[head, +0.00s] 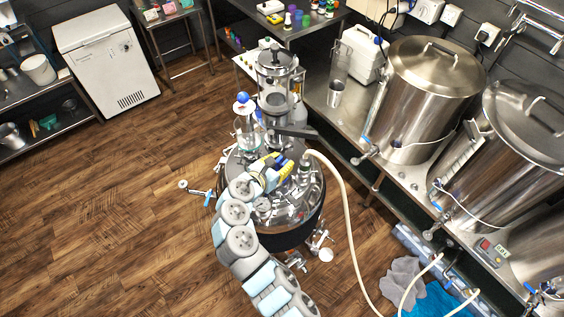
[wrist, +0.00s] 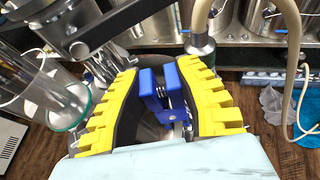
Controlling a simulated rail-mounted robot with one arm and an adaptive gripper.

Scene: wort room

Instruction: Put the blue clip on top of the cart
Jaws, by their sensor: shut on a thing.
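My gripper (head: 273,163) has yellow padded fingers and is low over the lid of the round steel vessel (head: 262,208), among its fittings. In the wrist view my gripper (wrist: 160,78) is shut on the blue clip (wrist: 151,92), which sits between the two fingers with its two blue ends pointing away from the wrist. I cannot tell for certain which stand is the cart; a dark wheelless-looking stand (head: 286,34) with small bottles is at the top middle.
A tall glass-and-steel cylinder (head: 276,82) and a glass flask (head: 248,132) stand close beyond my gripper. A pale hose (head: 346,190) runs from the vessel's right side. Large steel kettles (head: 422,95) line the right bench. Wood floor on the left is clear.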

